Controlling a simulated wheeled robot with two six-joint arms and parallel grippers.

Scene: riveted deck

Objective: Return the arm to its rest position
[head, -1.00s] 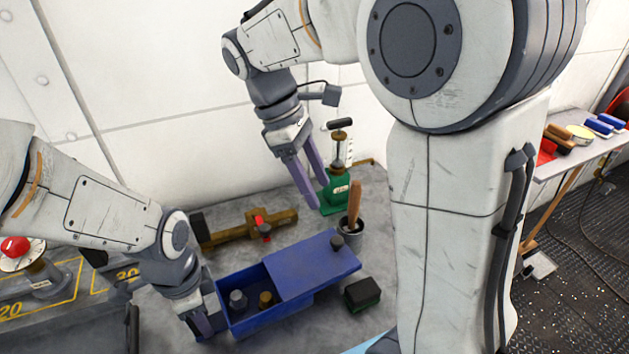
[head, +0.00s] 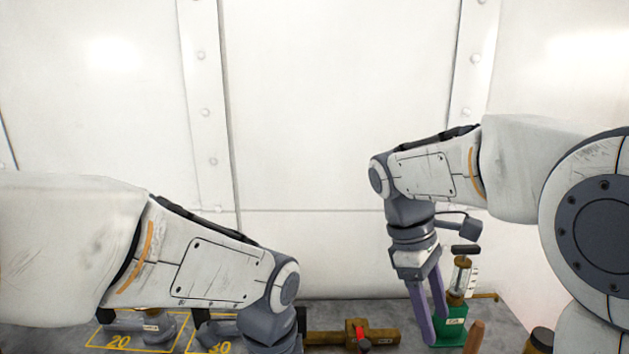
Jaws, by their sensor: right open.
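My right gripper (head: 436,328) hangs down over the bench with its two purple fingers apart, and nothing shows between them. It is in front of a green-based device (head: 455,322) with a clear column and a dark top handle; I cannot tell whether they touch. My right arm (head: 425,175) comes in from the right. My left arm (head: 222,270) comes in from the left, and its wrist bends down out of the lower edge. The left gripper itself is out of the picture.
A wooden tool with a red part (head: 357,334) lies on the grey bench (head: 320,313). A wooden handle (head: 475,338) stands at the lower edge. Yellow-outlined areas marked 20 and 30 hold grey objects (head: 145,324).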

